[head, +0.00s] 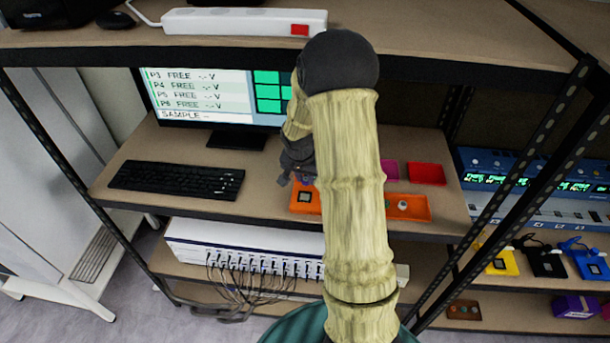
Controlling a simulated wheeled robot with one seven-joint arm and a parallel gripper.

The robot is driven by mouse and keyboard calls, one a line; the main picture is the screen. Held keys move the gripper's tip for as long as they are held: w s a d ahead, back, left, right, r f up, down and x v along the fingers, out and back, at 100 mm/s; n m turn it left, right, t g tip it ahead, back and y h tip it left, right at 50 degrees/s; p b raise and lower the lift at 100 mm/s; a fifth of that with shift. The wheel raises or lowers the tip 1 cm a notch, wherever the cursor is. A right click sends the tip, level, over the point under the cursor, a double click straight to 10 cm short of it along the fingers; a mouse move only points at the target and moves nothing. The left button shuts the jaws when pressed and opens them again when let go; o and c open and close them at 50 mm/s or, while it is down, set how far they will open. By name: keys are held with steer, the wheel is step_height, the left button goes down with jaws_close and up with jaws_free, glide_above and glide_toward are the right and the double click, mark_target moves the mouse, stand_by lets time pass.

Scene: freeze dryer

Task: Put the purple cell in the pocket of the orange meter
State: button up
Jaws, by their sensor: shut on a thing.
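My gripper (292,176) is dark and partly hidden behind my pale arm. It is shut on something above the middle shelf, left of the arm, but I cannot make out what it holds. A long, flat orange piece (418,212) lies on the middle shelf below and to the right of the gripper; my arm covers its middle. It bears a dark square at its left and small round pieces at its right. I cannot tell whether it is the orange meter. A small purple-magenta piece (389,170) lies behind it. I cannot identify the purple cell with certainty.
A red piece (427,174) lies beside the magenta one. A keyboard (177,180) and monitor (215,100) stand left. Yellow (503,265), black (541,260) and blue (592,264) units and a purple box (575,307) sit at right. Dark shelf posts and edges frame the space.

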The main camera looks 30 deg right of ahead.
mark_target(305, 196)
steer(key=shift+s+a+b+x, duration=0.15)
steer(key=shift+b+x, duration=0.45)
steer(key=shift+x, duration=0.3)
steer(key=shift+s+a+b+x, duration=0.1)
steer(key=shift+a+b+x, duration=0.1)
steer(key=shift+b+x, duration=0.6)
steer(key=shift+s+a+b+x, duration=0.15)
steer(key=shift+b+x, duration=0.3)
steer(key=shift+x, duration=0.55)
steer(key=shift+a+f+b, duration=0.1)
steer(key=shift+b, duration=0.5)
steer(key=shift+f+b, duration=0.55)
steer(key=shift+f, duration=0.05)
stand_by(0.5)
